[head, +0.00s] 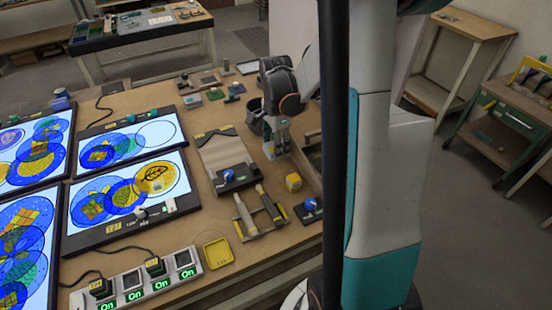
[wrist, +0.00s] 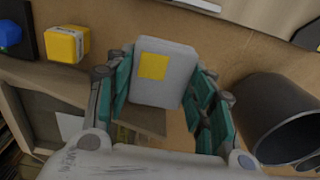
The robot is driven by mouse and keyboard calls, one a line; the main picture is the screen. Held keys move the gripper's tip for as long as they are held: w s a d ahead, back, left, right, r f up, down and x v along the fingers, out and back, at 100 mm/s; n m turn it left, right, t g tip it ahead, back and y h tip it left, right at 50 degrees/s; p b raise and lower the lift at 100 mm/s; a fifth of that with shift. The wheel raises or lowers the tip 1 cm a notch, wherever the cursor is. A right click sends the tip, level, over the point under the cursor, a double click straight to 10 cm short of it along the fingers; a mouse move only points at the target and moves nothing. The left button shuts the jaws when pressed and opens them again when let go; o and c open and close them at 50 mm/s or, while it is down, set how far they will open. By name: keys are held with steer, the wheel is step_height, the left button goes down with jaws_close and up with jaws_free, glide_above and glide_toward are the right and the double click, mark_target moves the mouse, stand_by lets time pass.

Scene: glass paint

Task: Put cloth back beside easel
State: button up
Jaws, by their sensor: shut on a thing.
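My gripper (head: 277,146) points down over the right side of the worktable. In the wrist view, my gripper (wrist: 160,85) is shut on a pale grey, block-like piece with a yellow square patch (wrist: 170,85), which looks like the folded cloth. Its two sides lie between the teal fingers. I cannot tell whether its underside touches the table. A wooden frame (wrist: 45,85), possibly the easel, lies to the left of the fingers in the wrist view.
A dark round bin (wrist: 285,120) stands close to the right of my gripper. A yellow cube (head: 293,182) and a blue-knobbed device (head: 311,206) stand nearer. Lit panels fill the table's left side.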

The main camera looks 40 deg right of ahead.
mark_target(276, 163)
steer(key=shift+f+b, duration=0.7)
steer(key=shift+f, duration=1.6)
steer(key=o, duration=1.1)
steer(key=shift+f, duration=0.1)
step_height(276, 163, up, 12)
steer(key=p, duration=0.4)
steer(key=shift+r, duration=0.2)
